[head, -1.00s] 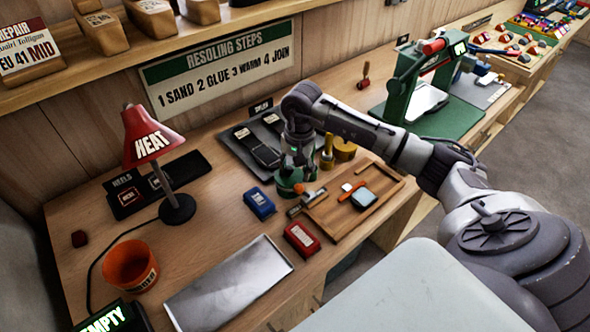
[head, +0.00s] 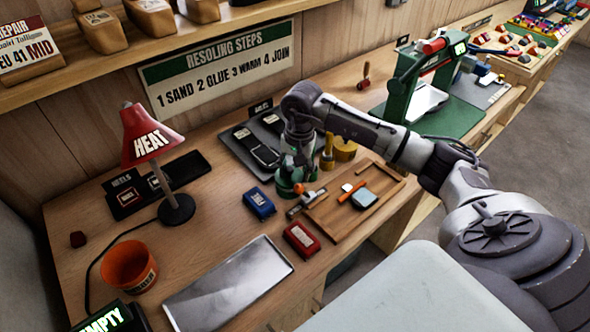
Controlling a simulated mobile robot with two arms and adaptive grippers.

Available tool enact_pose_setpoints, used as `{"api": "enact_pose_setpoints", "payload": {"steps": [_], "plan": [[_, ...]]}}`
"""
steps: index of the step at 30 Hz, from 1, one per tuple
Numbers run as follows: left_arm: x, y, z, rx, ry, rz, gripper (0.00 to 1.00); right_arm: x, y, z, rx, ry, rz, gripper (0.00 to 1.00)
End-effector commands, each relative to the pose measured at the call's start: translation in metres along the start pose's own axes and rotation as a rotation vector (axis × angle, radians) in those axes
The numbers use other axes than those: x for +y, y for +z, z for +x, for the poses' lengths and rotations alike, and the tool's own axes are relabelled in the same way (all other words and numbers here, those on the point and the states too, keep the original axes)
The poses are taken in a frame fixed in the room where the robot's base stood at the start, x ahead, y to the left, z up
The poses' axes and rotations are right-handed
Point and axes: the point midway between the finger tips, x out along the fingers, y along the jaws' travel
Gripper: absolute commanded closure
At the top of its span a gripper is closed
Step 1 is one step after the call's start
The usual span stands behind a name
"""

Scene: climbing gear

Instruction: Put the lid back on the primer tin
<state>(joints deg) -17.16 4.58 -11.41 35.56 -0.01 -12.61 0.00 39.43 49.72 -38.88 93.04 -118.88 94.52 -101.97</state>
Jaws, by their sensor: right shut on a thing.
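A round green tin (head: 284,189), which I take to be the primer tin, stands on the bench left of the wooden tray. My right gripper (head: 294,176) points down right over the tin's top. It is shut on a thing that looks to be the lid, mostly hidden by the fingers. I cannot tell whether the lid touches the rim. My left gripper is not in view.
A blue box (head: 259,204) and a red box (head: 301,239) lie close in front of the tin. The wooden tray (head: 385,206) with small tools is to the right. A red lamp (head: 150,140) stands left.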

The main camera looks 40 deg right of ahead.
Motion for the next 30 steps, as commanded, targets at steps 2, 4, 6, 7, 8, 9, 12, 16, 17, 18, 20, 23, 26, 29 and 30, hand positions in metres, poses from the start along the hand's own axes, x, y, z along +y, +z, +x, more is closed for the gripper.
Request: {"api": "enact_pose_setpoints", "payload": {"steps": [2, 4, 6, 7, 8, 9, 12, 16, 17, 18, 20, 23, 26, 29, 30], "plan": [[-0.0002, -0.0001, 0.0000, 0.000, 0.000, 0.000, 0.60, 0.0000, -0.0001, -0.0001, 0.000, 0.000, 0.000, 0.81], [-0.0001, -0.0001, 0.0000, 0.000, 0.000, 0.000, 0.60, 0.0000, -0.0001, 0.0000, 0.000, 0.000, 0.000, 0.81], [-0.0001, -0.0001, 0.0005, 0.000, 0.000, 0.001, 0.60, 0.0001, -0.0001, 0.0003, 0.000, 0.000, 0.000, 0.81], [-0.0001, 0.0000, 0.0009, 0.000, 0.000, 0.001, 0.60, 0.0001, -0.0001, 0.0005, 0.000, 0.000, 0.000, 0.81], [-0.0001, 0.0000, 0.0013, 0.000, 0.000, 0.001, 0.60, 0.0001, -0.0002, 0.0007, 0.000, 0.000, 0.000, 0.81], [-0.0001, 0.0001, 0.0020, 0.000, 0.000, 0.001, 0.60, 0.0001, -0.0002, 0.0010, 0.000, 0.000, 0.000, 0.81], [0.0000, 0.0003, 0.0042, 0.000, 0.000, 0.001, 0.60, 0.0002, -0.0004, 0.0019, 0.001, 0.000, 0.000, 0.81], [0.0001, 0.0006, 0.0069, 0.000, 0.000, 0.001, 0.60, 0.0003, -0.0004, 0.0029, 0.000, -0.001, 0.000, 0.81], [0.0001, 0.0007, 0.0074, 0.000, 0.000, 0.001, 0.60, 0.0004, -0.0004, 0.0031, 0.000, 0.000, 0.000, 0.81], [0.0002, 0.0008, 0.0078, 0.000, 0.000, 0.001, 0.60, 0.0004, -0.0003, 0.0032, 0.000, 0.000, 0.000, 0.81], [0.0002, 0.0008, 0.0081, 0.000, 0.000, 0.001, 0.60, 0.0004, -0.0003, 0.0032, 0.000, 0.000, 0.000, 0.81], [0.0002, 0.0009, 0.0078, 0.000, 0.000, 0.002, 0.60, 0.0003, -0.0002, 0.0028, 0.000, 0.000, 0.000, 0.81], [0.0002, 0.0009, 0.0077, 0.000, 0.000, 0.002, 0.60, 0.0003, -0.0002, 0.0027, 0.000, 0.000, 0.000, 0.81], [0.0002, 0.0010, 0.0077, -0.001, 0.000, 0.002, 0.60, 0.0002, -0.0001, 0.0027, 0.000, 0.000, 0.000, 0.81], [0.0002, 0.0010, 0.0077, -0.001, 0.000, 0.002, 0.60, 0.0002, -0.0002, 0.0027, 0.000, 0.000, 0.000, 0.81]]}}
